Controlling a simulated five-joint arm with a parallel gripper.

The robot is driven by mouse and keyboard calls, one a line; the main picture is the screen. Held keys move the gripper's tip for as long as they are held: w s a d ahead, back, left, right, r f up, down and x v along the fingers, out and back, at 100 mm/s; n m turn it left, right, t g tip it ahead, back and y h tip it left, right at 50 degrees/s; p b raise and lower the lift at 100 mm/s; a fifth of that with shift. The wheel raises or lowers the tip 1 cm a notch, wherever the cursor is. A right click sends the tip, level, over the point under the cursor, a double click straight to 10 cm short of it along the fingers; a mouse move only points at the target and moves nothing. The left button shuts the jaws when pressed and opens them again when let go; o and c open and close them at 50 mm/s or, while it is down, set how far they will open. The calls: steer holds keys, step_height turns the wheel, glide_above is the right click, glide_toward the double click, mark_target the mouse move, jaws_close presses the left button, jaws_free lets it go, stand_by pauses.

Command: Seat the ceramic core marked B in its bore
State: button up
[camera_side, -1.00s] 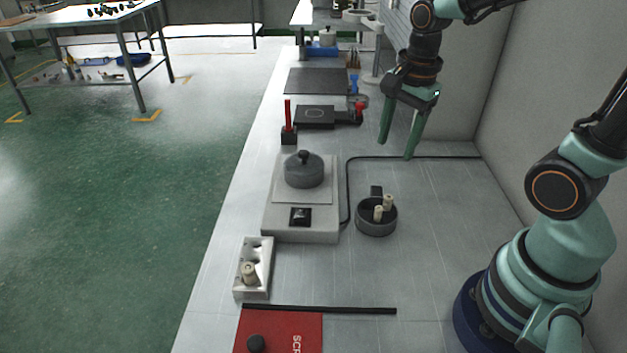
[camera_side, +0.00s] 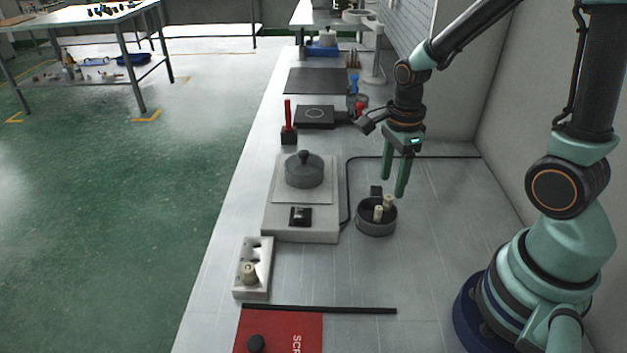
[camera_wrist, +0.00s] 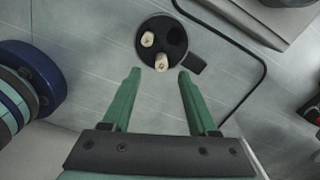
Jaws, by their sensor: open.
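Two cream ceramic cores stand in a dark round dish: one nearer core (camera_side: 378,213) and one farther core (camera_side: 388,202). In the wrist view they show as one core (camera_wrist: 148,39) and another core (camera_wrist: 161,62). No letter is legible on either. The dark dish (camera_side: 377,229) stands right of the scale. A light block with bores (camera_side: 253,289) stands at the front left, with a cream core (camera_side: 248,272) in its near bore and other bores showing dark behind it. My gripper (camera_side: 393,192) is open and empty, fingers pointing down just above and behind the dish.
A grey scale-like unit with a lidded pot (camera_side: 304,170) stands left of the dish. A black cable (camera_side: 348,185) runs around its right side. A black bar (camera_side: 320,310) and a red mat (camera_side: 285,335) lie at the front. The bench right of the dish is clear.

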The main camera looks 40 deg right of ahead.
mark_target(389, 197)
steer(key=shift+d+f, duration=0.1)
steer(key=shift+f, duration=2.3)
jaws_close()
